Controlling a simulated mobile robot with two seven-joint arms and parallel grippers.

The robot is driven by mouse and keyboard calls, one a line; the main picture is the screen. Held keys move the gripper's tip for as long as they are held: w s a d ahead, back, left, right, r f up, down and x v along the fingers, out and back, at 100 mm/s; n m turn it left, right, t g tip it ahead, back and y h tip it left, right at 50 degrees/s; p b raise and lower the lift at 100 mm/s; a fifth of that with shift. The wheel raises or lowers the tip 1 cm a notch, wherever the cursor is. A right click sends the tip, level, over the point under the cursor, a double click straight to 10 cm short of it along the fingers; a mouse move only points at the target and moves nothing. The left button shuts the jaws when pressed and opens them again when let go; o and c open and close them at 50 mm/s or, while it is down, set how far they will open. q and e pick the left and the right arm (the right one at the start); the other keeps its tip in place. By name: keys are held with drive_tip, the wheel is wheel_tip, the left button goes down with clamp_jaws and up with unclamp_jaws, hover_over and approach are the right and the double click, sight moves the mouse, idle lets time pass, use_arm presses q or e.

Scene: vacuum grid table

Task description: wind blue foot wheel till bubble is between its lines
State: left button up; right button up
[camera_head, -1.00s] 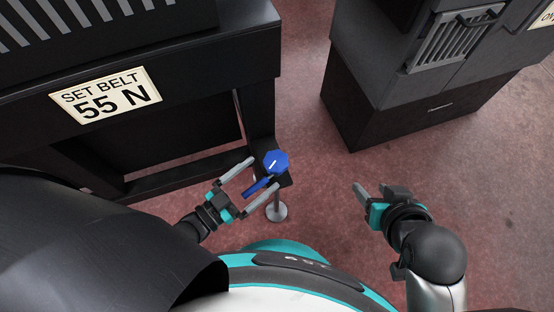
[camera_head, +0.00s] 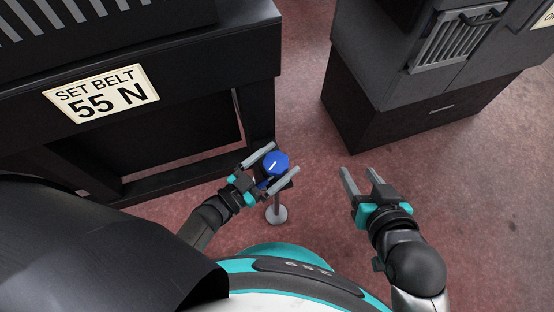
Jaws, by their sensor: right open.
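The blue foot wheel (camera_head: 278,160) has a white mark on top and sits by the near right corner of the dark table (camera_head: 200,187). My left gripper (camera_head: 285,157) has its two fingers on either side of the wheel, and they look apart from it. A blue arm below the wheel is partly hidden by this gripper. My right gripper (camera_head: 360,170) is open and empty over the floor, to the right of the wheel. No bubble or lines can be made out.
A round metal foot (camera_head: 277,214) on a post stands on the floor below the wheel. A sign (camera_head: 102,92) on the table reads "SET BELT 55 N". A dark cabinet (camera_head: 400,115) stands at the back right. Bare floor lies between it and the table.

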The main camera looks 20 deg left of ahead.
use_arm(q)
drive_tip(key=c, duration=1.1)
drive_tip(key=shift+m+g+h, duration=0.9)
drive_tip(key=shift+m+h, duration=0.1)
drive_tip(key=shift+h, duration=0.2)
drive_tip(key=shift+m+g+h, duration=0.3)
drive_tip(key=shift+h, duration=0.1)
drive_tip(key=shift+m+g+h, duration=0.3)
drive_tip(key=shift+g, duration=0.1)
use_arm(e)
drive_tip(key=shift+w+a+r+t, duration=0.1)
drive_tip(key=shift+w+a+t, duration=0.05)
drive_tip(key=shift+a+t, duration=0.3)
use_arm(q)
drive_tip(key=o, duration=1.2)
